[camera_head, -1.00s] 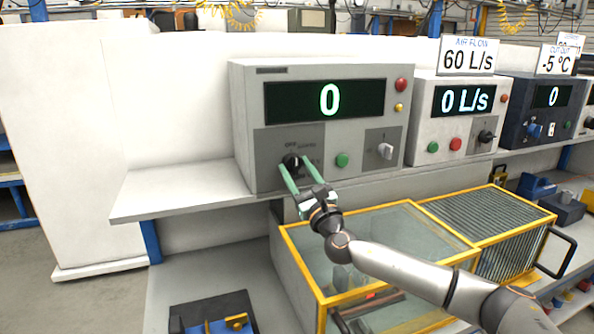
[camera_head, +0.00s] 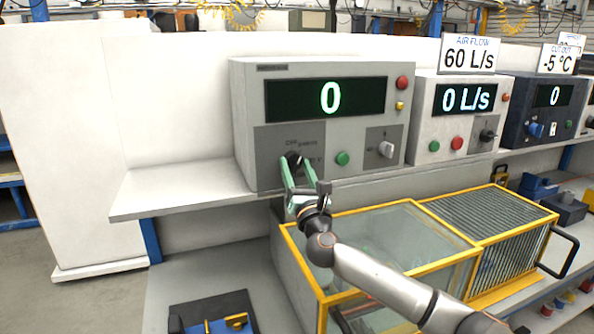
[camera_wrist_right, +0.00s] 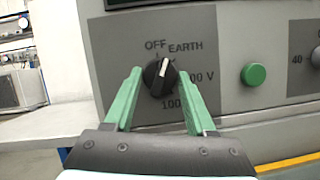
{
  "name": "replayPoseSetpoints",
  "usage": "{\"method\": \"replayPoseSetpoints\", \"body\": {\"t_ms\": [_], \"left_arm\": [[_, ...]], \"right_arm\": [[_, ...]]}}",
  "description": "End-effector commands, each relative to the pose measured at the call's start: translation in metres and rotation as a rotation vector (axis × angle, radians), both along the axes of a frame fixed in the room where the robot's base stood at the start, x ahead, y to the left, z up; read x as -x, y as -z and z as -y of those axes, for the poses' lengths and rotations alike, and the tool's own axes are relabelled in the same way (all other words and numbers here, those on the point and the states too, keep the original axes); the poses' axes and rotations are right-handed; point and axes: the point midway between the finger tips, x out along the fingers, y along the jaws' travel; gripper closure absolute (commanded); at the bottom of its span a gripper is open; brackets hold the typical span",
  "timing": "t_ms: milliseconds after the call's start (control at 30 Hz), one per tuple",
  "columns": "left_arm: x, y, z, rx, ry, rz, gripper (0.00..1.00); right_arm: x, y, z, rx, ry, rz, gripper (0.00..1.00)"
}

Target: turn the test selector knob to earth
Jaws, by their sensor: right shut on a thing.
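The test selector knob (camera_wrist_right: 158,82) is black and round with a white pointer line. It sits on the dark grey panel of the left tester (camera_head: 246,105), among the printed labels OFF, EARTH (camera_wrist_right: 185,49) and partly hidden voltage marks. In the wrist view the pointer aims up and slightly right, near the gap between OFF and EARTH; its exact mark is hard to tell. My right gripper (camera_head: 293,163) has its green fingers on either side of the knob, shut on it. The knob is mostly hidden in the head view. My left gripper is not in view.
A green button (camera_head: 342,158) and a grey switch (camera_head: 386,149) lie right of the knob. The tester stands on a white shelf (camera_head: 170,194). Below it is a yellow-framed glass box (camera_head: 385,250). An air flow unit (camera_head: 425,110) stands to the right.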

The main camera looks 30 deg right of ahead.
Motion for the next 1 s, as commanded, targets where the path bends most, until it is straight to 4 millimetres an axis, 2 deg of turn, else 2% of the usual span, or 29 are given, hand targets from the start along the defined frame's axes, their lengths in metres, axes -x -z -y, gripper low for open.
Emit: {"method": "replayPoseSetpoints", "body": {"t_ms": [200,500,1000], "left_arm": [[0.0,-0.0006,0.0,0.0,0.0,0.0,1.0],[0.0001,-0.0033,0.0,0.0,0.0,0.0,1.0],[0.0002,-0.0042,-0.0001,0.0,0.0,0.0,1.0]], "right_arm": [[-0.0005,-0.0005,-0.0021,-0.182,0.0,0.043,1.0],[-0.0007,-0.0013,-0.0026,-0.355,0.001,0.084,1.0],[-0.0006,-0.0018,-0.0027,-0.431,0.0,0.105,1.0]]}}
